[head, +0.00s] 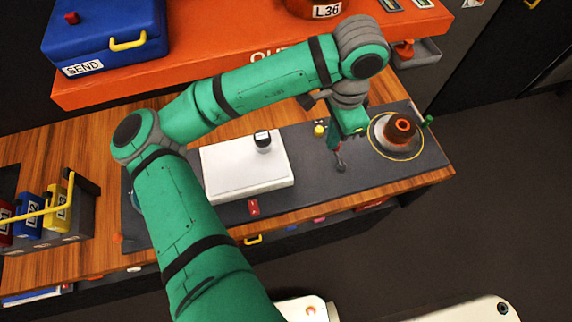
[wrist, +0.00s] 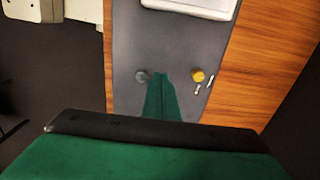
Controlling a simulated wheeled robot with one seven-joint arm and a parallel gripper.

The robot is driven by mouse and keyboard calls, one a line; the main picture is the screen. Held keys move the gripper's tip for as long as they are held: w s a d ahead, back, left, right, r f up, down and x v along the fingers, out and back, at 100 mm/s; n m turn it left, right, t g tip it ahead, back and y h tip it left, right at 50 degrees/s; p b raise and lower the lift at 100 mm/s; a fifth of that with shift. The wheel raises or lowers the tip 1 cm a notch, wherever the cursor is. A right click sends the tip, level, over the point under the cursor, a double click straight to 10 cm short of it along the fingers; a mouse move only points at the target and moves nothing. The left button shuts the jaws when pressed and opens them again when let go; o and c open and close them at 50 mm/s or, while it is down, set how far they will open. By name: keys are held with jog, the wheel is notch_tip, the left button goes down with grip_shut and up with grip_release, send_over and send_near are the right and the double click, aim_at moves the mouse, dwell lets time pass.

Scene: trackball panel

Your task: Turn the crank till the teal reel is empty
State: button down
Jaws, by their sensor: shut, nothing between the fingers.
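In the head view an orange-brown reel (head: 400,128) sits on a pale round base ringed in yellow at the panel's right end. A small green knob (head: 427,121) stands at its right rim; I cannot tell whether it is the crank's handle. A bluish edge (head: 134,200) shows behind my arm at the panel's left end; it may be the teal reel, mostly hidden. My gripper (head: 333,147) is shut and empty, pointing down over the dark panel (head: 310,180), left of the orange-brown reel. In the wrist view its fingers (wrist: 162,80) lie between a grey knob (wrist: 142,75) and a yellow knob (wrist: 198,75).
A white box (head: 235,178) with a dark-topped part (head: 262,140) stands mid-panel. A red switch (head: 253,207) is in front. A blue SEND box (head: 100,35) stands on the orange shelf (head: 200,75) behind.

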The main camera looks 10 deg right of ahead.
jog(key=shift+r, duration=1.9)
